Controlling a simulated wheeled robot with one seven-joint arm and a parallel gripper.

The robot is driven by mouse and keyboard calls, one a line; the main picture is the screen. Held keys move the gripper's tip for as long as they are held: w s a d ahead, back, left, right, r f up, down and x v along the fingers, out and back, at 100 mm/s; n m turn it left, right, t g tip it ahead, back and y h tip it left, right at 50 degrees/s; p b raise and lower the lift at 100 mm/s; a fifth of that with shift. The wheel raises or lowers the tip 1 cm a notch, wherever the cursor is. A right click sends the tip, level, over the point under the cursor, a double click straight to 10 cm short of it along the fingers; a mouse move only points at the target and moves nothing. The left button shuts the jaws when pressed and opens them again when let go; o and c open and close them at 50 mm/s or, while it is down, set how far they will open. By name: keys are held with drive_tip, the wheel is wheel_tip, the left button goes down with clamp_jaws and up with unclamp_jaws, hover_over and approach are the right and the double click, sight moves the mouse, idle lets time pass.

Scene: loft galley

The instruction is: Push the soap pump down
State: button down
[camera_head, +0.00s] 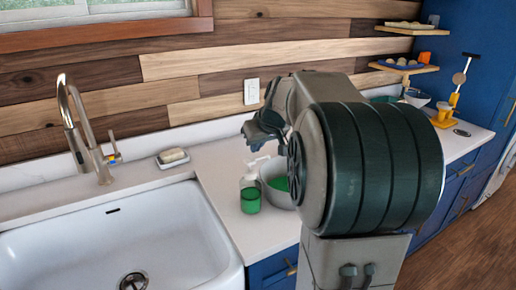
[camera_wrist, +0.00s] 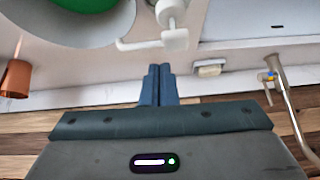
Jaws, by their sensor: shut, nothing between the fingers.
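The soap dispenser (camera_head: 250,196) stands upright on the counter right of the sink, with green liquid in its clear lower part and a white pump on top. In the wrist view, the white pump head (camera_wrist: 175,39) is at the top centre, with its thin spout pointing left. My gripper (camera_head: 256,138) is above the dispenser in the head view, apart from it. In the wrist view its blue fingertips (camera_wrist: 158,70) are together and empty, just below and left of the pump head in the picture. No contact with the pump shows.
A grey bowl (camera_head: 281,199) with something green inside stands right beside the dispenser, partly hidden by my arm. The white sink (camera_head: 120,240), tap (camera_head: 88,140) and soap dish (camera_head: 173,162) are to the left. The wood wall is behind. Counter between sink and dispenser is clear.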

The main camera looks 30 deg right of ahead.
drive_tip(key=b+v, duration=0.1)
drive_tip(key=v, duration=0.9)
drive_tip(key=shift+d, duration=0.1)
drive_tip(key=s+a+f+g, duration=0.4)
drive_tip(key=s+a+f, duration=1.2)
drive_tip(key=s+f, duration=0.3)
drive_tip(key=shift+s+f+m, duration=0.25)
drive_tip(key=shift+s+m, duration=0.05)
drive_tip(key=shift+s, duration=0.1)
